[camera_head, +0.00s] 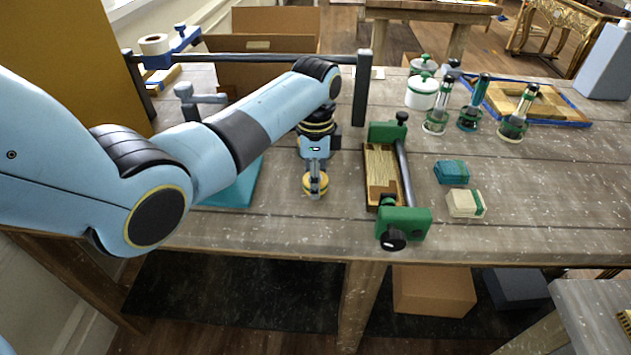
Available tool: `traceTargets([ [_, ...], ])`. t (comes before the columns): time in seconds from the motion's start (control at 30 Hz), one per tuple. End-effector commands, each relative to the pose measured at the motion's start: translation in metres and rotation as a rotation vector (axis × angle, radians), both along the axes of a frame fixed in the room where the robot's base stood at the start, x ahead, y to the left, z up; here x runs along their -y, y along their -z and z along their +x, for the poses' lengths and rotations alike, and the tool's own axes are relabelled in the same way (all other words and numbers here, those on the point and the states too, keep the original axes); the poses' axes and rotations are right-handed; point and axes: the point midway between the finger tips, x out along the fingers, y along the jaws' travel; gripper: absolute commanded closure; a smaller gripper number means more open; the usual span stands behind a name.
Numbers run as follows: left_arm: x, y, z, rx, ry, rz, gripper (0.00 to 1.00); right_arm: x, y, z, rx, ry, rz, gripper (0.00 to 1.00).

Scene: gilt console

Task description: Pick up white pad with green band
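The white pad with green band (463,204) is a small cream-white block with a green strip near its right end. It lies flat on the wooden table, near the front edge and right of the green clamp. My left gripper (316,188) points down well to the left of the pad, on the other side of the clamp. Its fingers are seen nearly edge-on at a small round yellowish thing (308,184), so whether they are closed on it is unclear. My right gripper is not in view.
A teal pad (452,172) lies just behind the white one. The green clamp with a wooden bed (382,165) stands between my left gripper and the pads. Behind are green-banded cylinders (437,110), a white jar (421,93) and a blue-edged tray (578,122). Table right of the pads is clear.

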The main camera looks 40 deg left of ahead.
Motion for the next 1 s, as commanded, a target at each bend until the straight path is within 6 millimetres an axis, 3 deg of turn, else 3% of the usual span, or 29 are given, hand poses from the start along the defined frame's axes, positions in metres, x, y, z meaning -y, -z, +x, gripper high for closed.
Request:
traceTargets([
  [0.27, 0.000, -0.008, 0.001, 0.001, 0.000, 0.001, 0.77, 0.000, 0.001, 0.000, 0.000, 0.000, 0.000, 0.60],
  [0.47, -0.001, -0.038, 0.002, 0.005, -0.001, 0.001, 0.77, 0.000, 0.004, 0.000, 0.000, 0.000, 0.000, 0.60],
  [0.8, 0.076, -0.083, 0.002, 0.003, 0.001, -0.005, 0.77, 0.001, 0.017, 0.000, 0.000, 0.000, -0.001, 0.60],
  [1.0, 0.106, -0.102, 0.001, 0.002, 0.001, -0.003, 0.77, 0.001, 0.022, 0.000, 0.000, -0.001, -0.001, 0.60],
])
